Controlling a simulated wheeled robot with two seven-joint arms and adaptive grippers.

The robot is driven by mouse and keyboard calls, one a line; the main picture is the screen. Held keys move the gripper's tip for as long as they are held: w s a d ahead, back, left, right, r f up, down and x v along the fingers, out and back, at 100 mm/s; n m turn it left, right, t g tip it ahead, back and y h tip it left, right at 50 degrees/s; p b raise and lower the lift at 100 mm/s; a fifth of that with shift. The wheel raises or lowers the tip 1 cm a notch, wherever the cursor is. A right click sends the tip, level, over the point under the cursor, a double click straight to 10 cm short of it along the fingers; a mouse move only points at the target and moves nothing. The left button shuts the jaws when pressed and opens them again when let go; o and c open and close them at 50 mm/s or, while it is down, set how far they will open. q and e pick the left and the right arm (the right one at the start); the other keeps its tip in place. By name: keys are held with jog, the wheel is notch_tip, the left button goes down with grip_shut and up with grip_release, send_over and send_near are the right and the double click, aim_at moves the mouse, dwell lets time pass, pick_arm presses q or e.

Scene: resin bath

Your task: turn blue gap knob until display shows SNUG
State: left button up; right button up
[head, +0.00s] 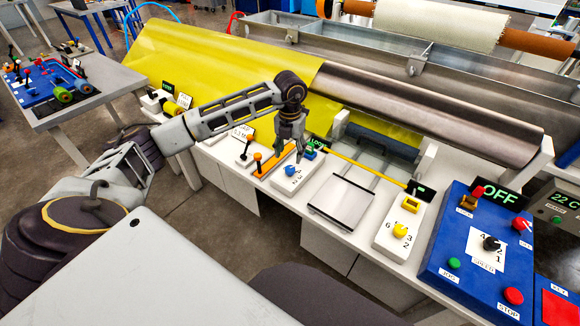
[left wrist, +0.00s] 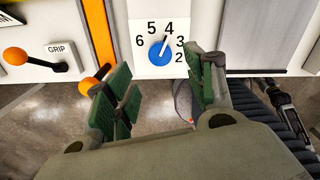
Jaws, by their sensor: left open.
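The blue gap knob (head: 291,170) sits on a white dial panel on the bench. In the left wrist view the knob (left wrist: 160,52) has a white pointer aimed up and slightly right, close to the 4. A small dark display (head: 318,144) behind the knob shows green letters that seem to begin with LOO; the rest is hard to read. My left gripper (head: 290,150) points down above the dial panel. In the left wrist view its green-padded fingers (left wrist: 163,88) are apart, with the knob beyond them and nothing between them.
Orange-knobbed levers, one labelled GRIP (left wrist: 60,57), stand left of the dial. A flat metal plate (head: 342,201) lies to its right, then a yellow knob (head: 400,230) and a blue control panel (head: 460,262). A yellow sheet and metal roller (head: 430,115) run behind.

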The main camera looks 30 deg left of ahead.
aim_at(290, 168)
pick_arm(q)
jog(key=shift+f, duration=3.55)
jog(key=c, duration=1)
